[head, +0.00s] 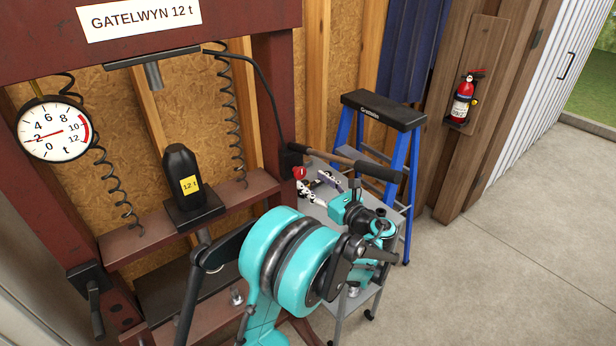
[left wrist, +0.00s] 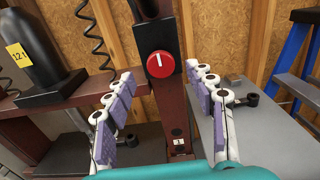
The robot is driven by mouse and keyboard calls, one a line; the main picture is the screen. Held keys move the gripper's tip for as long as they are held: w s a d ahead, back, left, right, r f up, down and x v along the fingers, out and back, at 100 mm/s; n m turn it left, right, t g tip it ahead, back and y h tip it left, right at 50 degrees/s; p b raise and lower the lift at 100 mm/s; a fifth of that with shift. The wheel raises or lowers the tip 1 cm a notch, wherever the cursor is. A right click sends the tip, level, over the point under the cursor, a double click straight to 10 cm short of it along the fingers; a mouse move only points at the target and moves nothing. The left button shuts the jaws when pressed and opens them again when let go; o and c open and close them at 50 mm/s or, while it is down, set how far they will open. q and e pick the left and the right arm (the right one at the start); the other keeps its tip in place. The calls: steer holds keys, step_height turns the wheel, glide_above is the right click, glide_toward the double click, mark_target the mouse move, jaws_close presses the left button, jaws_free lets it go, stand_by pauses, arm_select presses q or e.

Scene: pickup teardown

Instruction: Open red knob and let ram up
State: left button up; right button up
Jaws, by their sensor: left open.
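The red knob (head: 299,173) is on the front of the press's right post. In the left wrist view the knob (left wrist: 160,64) has a white mark pointing roughly up and sits on a black block. My left gripper (head: 318,186) is open in front of it. In the left wrist view the fingers of my gripper (left wrist: 160,76), white with purple pads, stand either side of the knob, with no contact visible. A short steel ram (head: 153,75) hangs under the top beam. A black bottle-shaped body marked 12 t (head: 182,170) stands upright on the crossbeam below. My right gripper is out of view.
A round gauge (head: 53,130) has its red needle near 2. A pump handle with a black grip (head: 380,171) sticks out right of the knob. A grey cart (head: 340,298), a blue stepladder (head: 408,215) and a fire extinguisher (head: 462,100) are to the right. Open floor lies at lower right.

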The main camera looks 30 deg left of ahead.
mark_target(302, 173)
arm_select(q)
steer(key=shift+x, duration=2.1)
steer(key=c, duration=1.1)
steer(key=shift+c, duration=0.2)
